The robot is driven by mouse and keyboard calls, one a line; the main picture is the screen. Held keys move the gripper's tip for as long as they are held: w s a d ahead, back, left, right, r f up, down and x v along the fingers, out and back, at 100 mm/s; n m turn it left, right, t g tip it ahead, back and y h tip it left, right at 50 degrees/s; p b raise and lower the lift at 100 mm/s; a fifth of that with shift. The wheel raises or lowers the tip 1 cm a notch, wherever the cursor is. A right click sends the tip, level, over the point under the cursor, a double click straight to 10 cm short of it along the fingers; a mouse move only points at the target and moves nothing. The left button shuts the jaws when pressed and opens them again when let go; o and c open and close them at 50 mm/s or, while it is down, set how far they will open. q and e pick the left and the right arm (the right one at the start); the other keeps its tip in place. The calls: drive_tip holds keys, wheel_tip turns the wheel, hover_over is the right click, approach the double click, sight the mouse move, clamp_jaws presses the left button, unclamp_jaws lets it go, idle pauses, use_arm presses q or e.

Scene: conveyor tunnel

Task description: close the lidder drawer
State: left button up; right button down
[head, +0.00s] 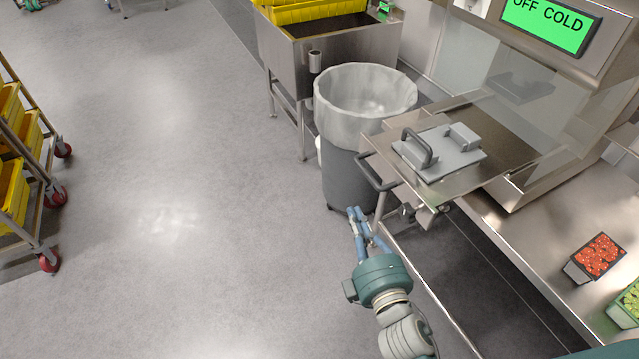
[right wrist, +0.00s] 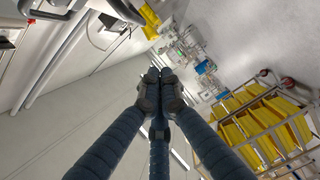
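The lidder drawer (head: 388,145) is a steel tray pulled out from the lidder machine at the right of the head view. A dark bar handle (head: 368,176) sticks out at the drawer's front. My right gripper (head: 358,211) is below and slightly left of this handle in the picture, apart from it. In the right wrist view its fingertips (right wrist: 159,76) are together with nothing between them. I cannot see my left gripper.
A grey bin (head: 350,185) with a clear liner stands beside the drawer, close to my right gripper. A steel sink (head: 287,60) is behind it. A red punnet (head: 597,257) sits on the counter (head: 545,225). A rack of yellow crates (head: 12,190) stands left. The floor between is clear.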

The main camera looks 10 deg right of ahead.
use_arm(q)
drive_tip(key=shift+s+d+f, duration=0.1)
drive_tip(key=shift+s+f, duration=0.1)
drive_tip(key=shift+f, duration=0.05)
use_arm(e)
drive_tip(key=w+d+f, duration=0.1)
drive_tip(key=w+d, duration=0.1)
drive_tip(key=w, duration=0.9)
drive_tip(key=shift+w+d, duration=0.25)
drive_tip(key=shift+d, duration=0.1)
drive_tip(key=shift+d, duration=0.15)
